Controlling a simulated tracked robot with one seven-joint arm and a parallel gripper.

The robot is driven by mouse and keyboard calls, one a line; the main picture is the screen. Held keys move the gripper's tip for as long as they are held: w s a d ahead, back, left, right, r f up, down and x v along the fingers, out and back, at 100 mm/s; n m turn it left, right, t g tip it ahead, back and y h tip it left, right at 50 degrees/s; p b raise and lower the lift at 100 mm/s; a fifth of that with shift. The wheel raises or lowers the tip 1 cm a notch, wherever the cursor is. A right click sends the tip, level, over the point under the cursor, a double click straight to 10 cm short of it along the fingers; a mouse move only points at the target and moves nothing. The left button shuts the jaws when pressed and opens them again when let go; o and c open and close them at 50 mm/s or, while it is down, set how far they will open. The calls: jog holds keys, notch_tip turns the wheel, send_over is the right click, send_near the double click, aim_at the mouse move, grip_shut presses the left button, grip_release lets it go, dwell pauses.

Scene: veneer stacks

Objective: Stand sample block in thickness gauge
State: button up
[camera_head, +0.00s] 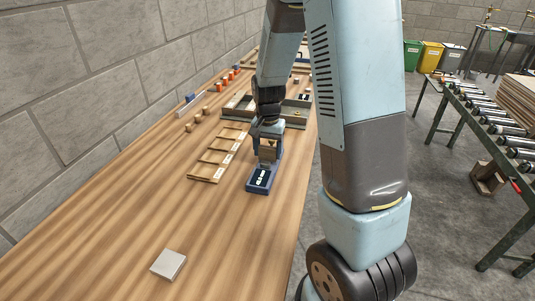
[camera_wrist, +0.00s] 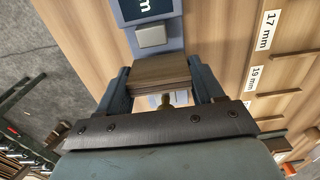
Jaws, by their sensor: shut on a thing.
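The sample block (camera_wrist: 160,72) is a brown wooden piece with layered edges, held between my two fingers in the wrist view. It also shows in the head view (camera_head: 267,153), below my gripper (camera_head: 268,143). The thickness gauge (camera_head: 259,180) is a blue device with a dark display, on the bench just in front of the block. In the wrist view the gauge (camera_wrist: 172,46) shows its display and a grey pad right beside the block. My gripper is shut on the block, over the gauge's far end. I cannot tell whether the block touches the gauge.
A wooden rack (camera_head: 207,172) with labelled slots lies left of the gauge; 17 mm and 19 mm labels show in the wrist view. A grey square plate (camera_head: 168,264) lies at the near bench. A divided tray (camera_head: 238,107) and several small blocks stand farther back.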

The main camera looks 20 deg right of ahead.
jog(key=shift+f, duration=0.85)
jog(key=o, duration=1.1)
